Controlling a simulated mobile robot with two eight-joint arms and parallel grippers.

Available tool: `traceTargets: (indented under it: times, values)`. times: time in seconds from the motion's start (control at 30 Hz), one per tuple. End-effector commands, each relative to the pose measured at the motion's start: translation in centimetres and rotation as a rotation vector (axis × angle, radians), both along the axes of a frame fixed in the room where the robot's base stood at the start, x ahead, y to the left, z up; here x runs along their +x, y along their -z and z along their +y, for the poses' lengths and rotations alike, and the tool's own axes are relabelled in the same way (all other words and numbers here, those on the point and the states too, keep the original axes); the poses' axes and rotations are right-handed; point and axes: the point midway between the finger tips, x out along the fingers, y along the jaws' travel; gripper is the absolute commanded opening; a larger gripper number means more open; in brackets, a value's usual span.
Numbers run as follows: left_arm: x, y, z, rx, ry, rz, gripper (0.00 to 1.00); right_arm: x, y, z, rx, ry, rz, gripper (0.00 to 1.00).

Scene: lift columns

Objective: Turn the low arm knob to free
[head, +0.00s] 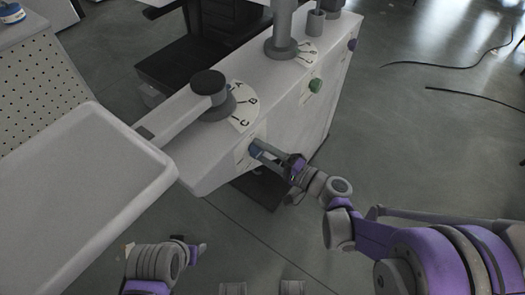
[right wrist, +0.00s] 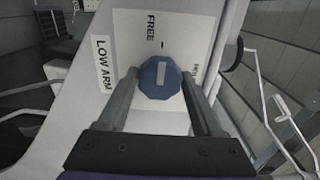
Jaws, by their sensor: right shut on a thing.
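The low arm knob is a blue faceted knob (right wrist: 160,78) with a pale bar on its face. It sits on a white label plate (right wrist: 150,30) with LOW ARM on the left, FREE at the top and a partly hidden word on the right. The bar stands nearly upright in the right wrist view, roughly in line with the small tick by FREE. My right gripper (right wrist: 161,86) is shut on the knob, one finger on each side. In the head view the knob (head: 255,149) is partly hidden by this gripper (head: 260,150). My left gripper (head: 197,250) is low, away from the column.
A black-capped lever joint (head: 208,83) stands on top beside an A-B-C dial (head: 244,107). A pale tray (head: 75,190) juts out left. Floor at right is mostly clear, with cables.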

Motion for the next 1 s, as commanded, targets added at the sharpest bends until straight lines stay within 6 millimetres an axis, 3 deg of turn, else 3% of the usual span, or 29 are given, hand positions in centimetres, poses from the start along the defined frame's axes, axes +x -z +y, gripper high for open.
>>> traceTargets:
  times: [0.57,0.6,0.73,1.0]
  values:
    - [-0.01,-0.05,0.0,0.0,0.0,0.0,0.52,0.03,0.04,-0.05,-0.021,0.001,-0.027,0.11]
    - [-0.01,-0.05,0.0,0.0,0.0,0.0,0.52,0.03,0.04,-0.05,-0.02,0.001,-0.026,0.71]
    - [-0.01,-0.05,0.0,0.0,0.0,0.0,0.52,0.02,0.02,-0.04,-0.02,0.001,-0.026,0.94]
    - [0.0,-0.05,0.0,0.0,0.0,0.0,0.52,0.02,0.0,-0.03,-0.019,0.001,-0.026,0.96]
